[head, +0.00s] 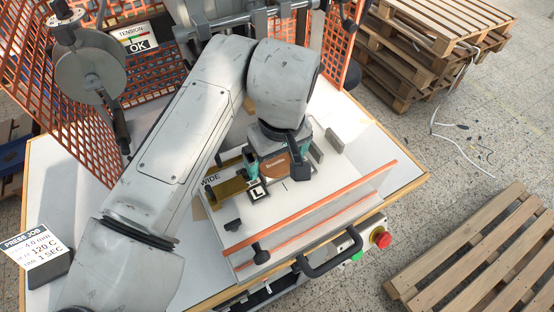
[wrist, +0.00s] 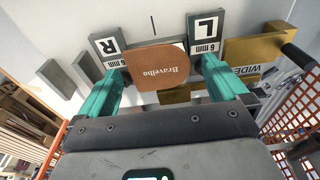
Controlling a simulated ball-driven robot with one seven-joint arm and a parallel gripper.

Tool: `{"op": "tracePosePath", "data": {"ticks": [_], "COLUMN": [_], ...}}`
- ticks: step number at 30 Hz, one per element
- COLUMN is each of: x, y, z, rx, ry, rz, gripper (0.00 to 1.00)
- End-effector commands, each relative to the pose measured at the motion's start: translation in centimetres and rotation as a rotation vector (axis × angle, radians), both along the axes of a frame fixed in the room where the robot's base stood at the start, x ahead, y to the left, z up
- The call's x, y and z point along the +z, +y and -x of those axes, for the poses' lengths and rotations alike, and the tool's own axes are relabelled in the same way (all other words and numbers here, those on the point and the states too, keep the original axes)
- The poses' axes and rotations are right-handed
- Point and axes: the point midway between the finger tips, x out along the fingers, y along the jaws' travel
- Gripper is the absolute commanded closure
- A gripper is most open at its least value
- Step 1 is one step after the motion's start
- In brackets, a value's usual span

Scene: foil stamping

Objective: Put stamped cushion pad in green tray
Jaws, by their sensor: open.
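The stamped cushion pad (wrist: 160,72) is brown with a rounded edge and the dark word "Bravelho", upside down in the wrist view. In the head view the pad (head: 276,164) lies in the press area, partly hidden by my arm. My gripper (wrist: 163,66) is open, with its teal fingers on either side of the pad and small gaps apparent. It also shows in the head view (head: 281,158), low over the white press bed. I cannot tell whether a finger touches the pad. No green tray is visible in either view.
The "L" block (wrist: 206,32) and "R" block (wrist: 110,45), both marked 6 mm, stand close by the pad. A brass "WIDE" block (wrist: 252,50) is beside them. An orange-edged rail (head: 310,212) and black handle (head: 330,258) lie in front. Orange mesh guards (head: 62,80) stand behind.

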Motion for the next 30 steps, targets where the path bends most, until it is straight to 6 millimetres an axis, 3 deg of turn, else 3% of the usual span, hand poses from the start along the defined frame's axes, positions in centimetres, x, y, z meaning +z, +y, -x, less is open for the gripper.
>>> {"op": "tracePosePath", "data": {"ticks": [10, 27, 30], "x": [-0.10, -0.09, -0.09], "y": [0.00, 0.00, 0.00], "z": [0.01, 0.01, 0.01], "rx": [0.000, 0.000, 0.000], "ry": [0.001, 0.000, 0.000], "rz": [0.001, 0.000, 0.000], "gripper": [0.00, 0.55, 0.60]}}
